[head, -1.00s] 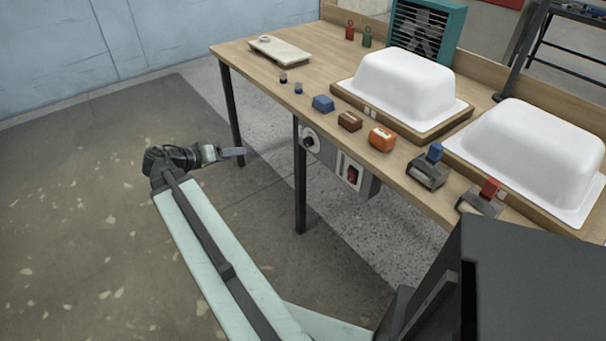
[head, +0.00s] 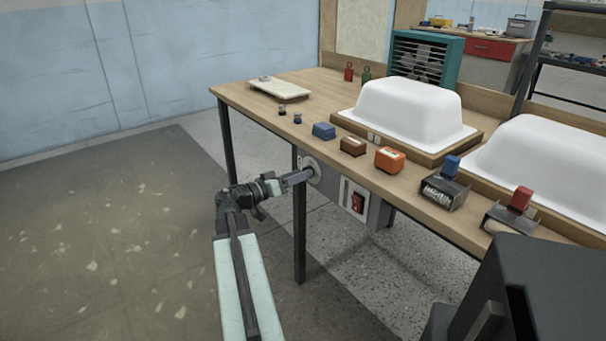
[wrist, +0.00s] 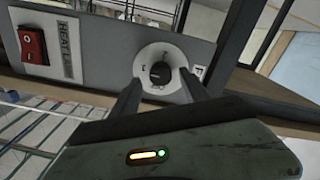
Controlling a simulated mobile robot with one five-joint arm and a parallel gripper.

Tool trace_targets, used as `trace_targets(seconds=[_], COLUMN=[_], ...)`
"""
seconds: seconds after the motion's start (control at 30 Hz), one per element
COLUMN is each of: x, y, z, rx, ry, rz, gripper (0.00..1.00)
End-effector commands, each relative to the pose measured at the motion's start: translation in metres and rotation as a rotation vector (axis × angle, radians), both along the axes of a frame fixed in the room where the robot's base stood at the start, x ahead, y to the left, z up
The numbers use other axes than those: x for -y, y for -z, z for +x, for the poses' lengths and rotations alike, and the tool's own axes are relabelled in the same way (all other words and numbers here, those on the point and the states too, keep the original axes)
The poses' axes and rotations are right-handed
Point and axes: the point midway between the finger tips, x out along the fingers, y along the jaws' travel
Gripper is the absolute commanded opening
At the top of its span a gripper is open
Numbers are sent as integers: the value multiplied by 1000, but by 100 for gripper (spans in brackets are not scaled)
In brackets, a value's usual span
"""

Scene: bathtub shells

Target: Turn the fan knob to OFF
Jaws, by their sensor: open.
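The fan knob (wrist: 160,75) is a small black knob on a round pale dial (wrist: 172,60) in the wrist view. It sits on the grey control box (head: 360,200) under the table's front edge. In the head view my gripper (head: 307,174) reaches the dial and hides the knob. In the wrist view its two dark fingers are apart, one on each side of the knob. I cannot tell whether they touch it. The dial's markings are too small to read.
A red rocker switch (wrist: 32,44) beside a HEAT label is on the same box. A table leg (head: 299,230) stands close to my gripper. White tub shells (head: 410,108) and small coloured blocks (head: 389,159) are on the table (head: 260,105). The floor at left is clear.

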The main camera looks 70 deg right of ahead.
Motion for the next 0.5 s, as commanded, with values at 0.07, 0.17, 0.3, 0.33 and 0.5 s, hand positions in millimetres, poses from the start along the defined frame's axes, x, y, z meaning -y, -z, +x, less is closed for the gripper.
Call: trace_targets(seconds=[0.07,0.17,0.3,0.33,0.5], x=[9,14,15,15,14], y=[0,0,0,0,0], z=[-5,-8,-9,-9,-9], rx=[0,0,0,0,0], ry=[1,-1,-1,-1,-2], rz=[0,0,0,0,1], gripper=[54,54,54,54,29])
